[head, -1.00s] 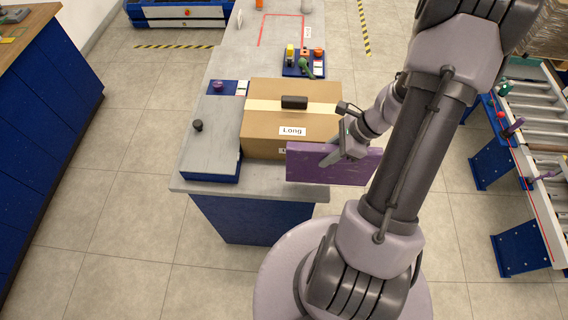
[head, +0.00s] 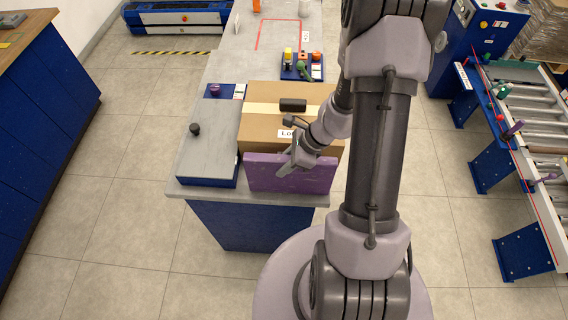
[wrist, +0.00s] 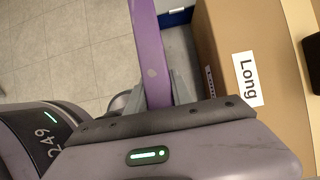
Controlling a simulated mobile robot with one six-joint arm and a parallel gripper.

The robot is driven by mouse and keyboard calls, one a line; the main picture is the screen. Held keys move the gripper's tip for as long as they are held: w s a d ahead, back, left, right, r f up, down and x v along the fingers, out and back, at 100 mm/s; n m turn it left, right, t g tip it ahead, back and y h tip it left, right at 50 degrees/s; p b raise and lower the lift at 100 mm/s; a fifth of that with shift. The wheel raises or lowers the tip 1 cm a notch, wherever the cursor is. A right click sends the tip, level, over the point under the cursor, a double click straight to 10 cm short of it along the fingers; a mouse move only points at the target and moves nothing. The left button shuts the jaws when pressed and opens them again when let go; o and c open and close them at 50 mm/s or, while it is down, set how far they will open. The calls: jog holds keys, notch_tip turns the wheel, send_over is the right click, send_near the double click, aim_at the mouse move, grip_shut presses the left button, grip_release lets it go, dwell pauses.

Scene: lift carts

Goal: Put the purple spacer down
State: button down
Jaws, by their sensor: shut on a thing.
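The purple spacer (head: 262,172) is a flat rectangular board, held on edge in front of the box at the near end of the grey counter (head: 225,190). In the wrist view the spacer (wrist: 148,50) runs up from between the jaws. My gripper (head: 290,165) is shut on the spacer near its right half. The cardboard box (head: 258,127) labelled "Long" stands just behind the spacer; in the wrist view the box (wrist: 225,45) is beside it at the right. Whether the spacer's lower edge touches the counter I cannot tell.
A grey-topped blue unit (head: 205,155) with a black knob stands left of the box. A control panel (head: 301,68) with buttons and a green handle sits behind the box. A roller conveyor (head: 530,110) is at the right. Open floor lies left of the counter.

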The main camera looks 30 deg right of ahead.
jog(key=c, duration=1.1)
grip_release()
jog(key=shift+f, duration=0.1)
jog(key=p+v, duration=0.4)
jog(key=v, duration=0.8)
jog(key=shift+r, duration=0.2)
jog(key=s+a+r+n+h, duration=0.1)
jog(key=a+r+n+h, duration=0.1)
jog(key=a+r+n, duration=1.25)
jog(key=s+a+r+n+t+h, duration=0.1)
jog(key=s+a+r+n, duration=0.1)
jog(key=s+r+n, duration=0.15)
jog(key=s+a+r+n+t, duration=0.1)
jog(key=s+a+r+n, duration=0.1)
jog(key=s+r, duration=0.3)
jog(key=f+b, duration=2.1)
jog(key=shift+w+d+f, duration=0.1)
jog(key=shift+w+f, duration=0.1)
jog(key=shift+w, duration=0.2)
